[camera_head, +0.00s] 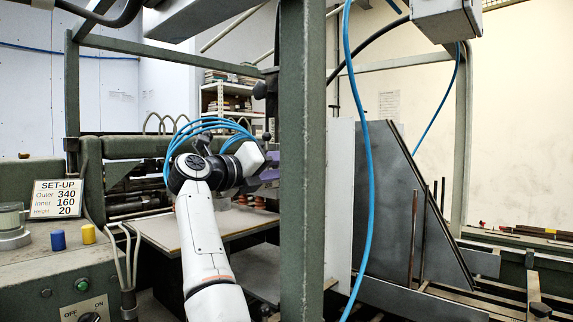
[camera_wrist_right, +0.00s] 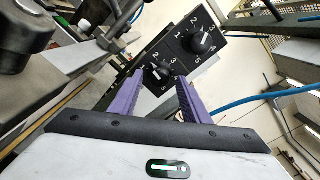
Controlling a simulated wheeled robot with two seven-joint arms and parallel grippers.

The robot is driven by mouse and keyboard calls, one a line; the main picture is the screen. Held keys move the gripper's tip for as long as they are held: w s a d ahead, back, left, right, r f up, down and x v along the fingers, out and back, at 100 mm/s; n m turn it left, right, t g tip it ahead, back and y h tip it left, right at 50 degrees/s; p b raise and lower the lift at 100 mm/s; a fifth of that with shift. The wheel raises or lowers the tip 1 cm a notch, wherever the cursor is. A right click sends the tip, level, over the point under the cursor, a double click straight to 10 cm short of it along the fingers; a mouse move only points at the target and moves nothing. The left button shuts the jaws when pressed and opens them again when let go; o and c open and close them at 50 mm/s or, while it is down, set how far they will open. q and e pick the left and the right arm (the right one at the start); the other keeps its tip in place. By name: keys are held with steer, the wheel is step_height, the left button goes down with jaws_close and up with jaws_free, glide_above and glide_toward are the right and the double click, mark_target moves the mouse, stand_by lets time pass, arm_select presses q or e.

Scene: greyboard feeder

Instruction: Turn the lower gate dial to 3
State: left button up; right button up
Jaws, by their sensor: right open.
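In the right wrist view, a black panel carries two round black dials with white numbers from 1 to 5. The lower dial in the picture (camera_wrist_right: 162,73) shows between the two purple fingertips of my right gripper (camera_wrist_right: 160,80). The gripper is open around it in the picture; I cannot tell whether a finger touches it. I cannot read its pointer surely. The other dial (camera_wrist_right: 203,42) sits up and to the right, clear of the fingers. In the head view, the purple fingers of my right gripper (camera_head: 269,174) are partly hidden behind a green post, and neither dial shows. My left gripper is not in view.
The green post (camera_head: 302,160) stands close to my right wrist. A blue hose (camera_head: 362,140) hangs to its right. A SET-UP card (camera_head: 57,199) reads Outer 340, Inner 160, Height 20. Blue (camera_head: 58,240) and yellow (camera_head: 88,234) knobs stand on the left cabinet.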

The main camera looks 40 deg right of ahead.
steer(key=shift+w+d, duration=0.1)
steer(key=shift+d, duration=0.5)
steer(key=c, duration=1)
steer(key=shift+c, duration=0.2)
